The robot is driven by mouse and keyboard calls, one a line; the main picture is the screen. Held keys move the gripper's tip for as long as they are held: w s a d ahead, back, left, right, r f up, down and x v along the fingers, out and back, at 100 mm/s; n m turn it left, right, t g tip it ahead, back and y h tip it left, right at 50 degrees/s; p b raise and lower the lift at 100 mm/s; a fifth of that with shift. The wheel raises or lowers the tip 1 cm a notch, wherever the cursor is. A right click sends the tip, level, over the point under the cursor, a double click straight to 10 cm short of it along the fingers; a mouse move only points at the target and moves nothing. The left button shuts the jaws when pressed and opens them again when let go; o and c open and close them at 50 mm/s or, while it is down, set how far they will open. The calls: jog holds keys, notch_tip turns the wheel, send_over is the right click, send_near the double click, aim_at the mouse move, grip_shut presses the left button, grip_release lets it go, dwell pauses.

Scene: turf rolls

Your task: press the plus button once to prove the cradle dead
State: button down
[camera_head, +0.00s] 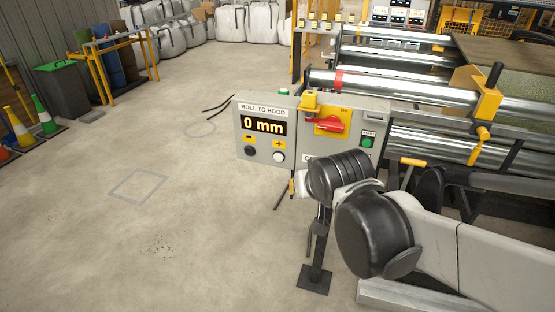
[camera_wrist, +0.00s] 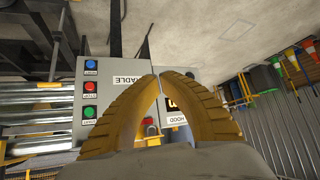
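The grey control box (camera_head: 300,170) stands on a post and its display (camera_head: 263,127) reads 0 mm under the label ROLL TO HOOD. Below it are a black minus button (camera_head: 249,151) and a white plus button (camera_head: 279,156). A red switch handle (camera_head: 330,124) sits on a yellow plate beside them. My gripper (camera_wrist: 158,76) shows in the wrist view with its two yellow, ribbed fingers meeting at the tips, with nothing seen between the tips. It is in front of the box, and the fingers hide part of it. The plus button is not visible in the wrist view.
The wrist view shows blue (camera_wrist: 90,64), red (camera_wrist: 90,87) and green (camera_wrist: 89,112) buttons on the box. Steel rollers (camera_head: 390,82) lie behind and right of it.

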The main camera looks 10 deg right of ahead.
aim_at(278, 157)
jog(key=w+a+f+t, duration=0.1)
jog(key=w+f, duration=0.2)
jog(key=w, duration=0.4)
jog(key=w+a+f+t, duration=0.1)
jog(key=w+f, duration=0.1)
jog(key=w, duration=0.5)
jog(key=w+a+f+m+t+b, duration=0.1)
jog(key=w+a+f+t, duration=0.1)
jog(key=w+f, duration=0.6)
notch_tip(278, 157, down, 3)
jog(key=shift+w+a+r, duration=0.1)
jog(key=shift+w+a, duration=0.15)
jog(key=shift+a, duration=0.65)
jog(key=shift+w+d, duration=0.8)
jog(key=shift+w, duration=0.45)
jog(key=shift+w+d, duration=0.75)
jog(key=shift+w, duration=0.45)
jog(key=shift+w+d, duration=0.8)
jog(key=shift+w, duration=0.45)
jog(key=shift+w+d, duration=0.25)
jog(key=shift+w, duration=0.1)
